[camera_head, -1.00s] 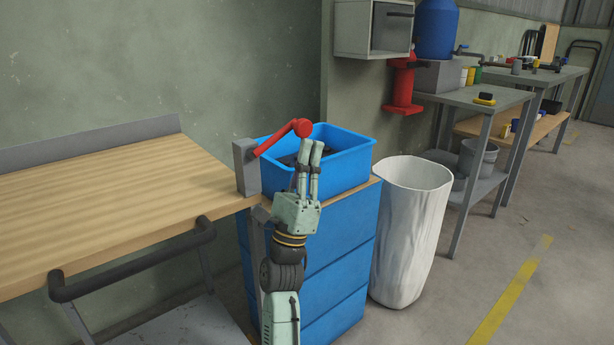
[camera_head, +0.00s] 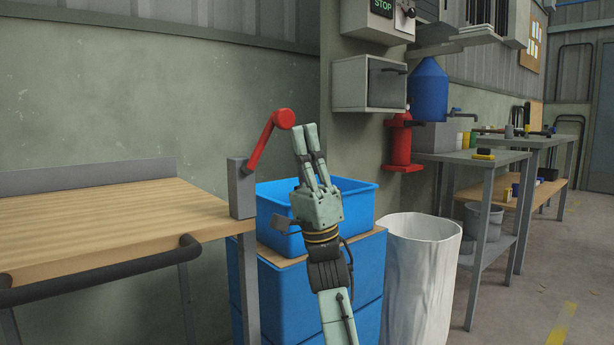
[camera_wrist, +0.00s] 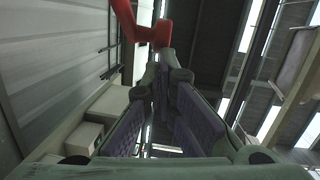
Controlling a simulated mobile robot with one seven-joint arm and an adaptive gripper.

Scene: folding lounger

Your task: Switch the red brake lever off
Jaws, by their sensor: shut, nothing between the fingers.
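The red brake lever (camera_head: 264,137) is mounted on a grey bracket (camera_head: 241,188) at the right end of the wooden bench. It slants steeply up and to the right, ending in a round red knob. My gripper (camera_head: 305,131) points upward just right of the knob, with its fingers shut and nothing held. Whether a fingertip touches the knob I cannot tell. In the wrist view the lever (camera_wrist: 139,32) shows at the top, with its knob end just beyond my fingertips (camera_wrist: 162,68).
A blue bin (camera_head: 350,203) stands behind my gripper on blue drawers. The wooden bench (camera_head: 110,225) lies to the left, with a dark rail along its front. A white waste bin (camera_head: 420,270), a red stand (camera_head: 401,146) and a grey wall box (camera_head: 360,84) are to the right.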

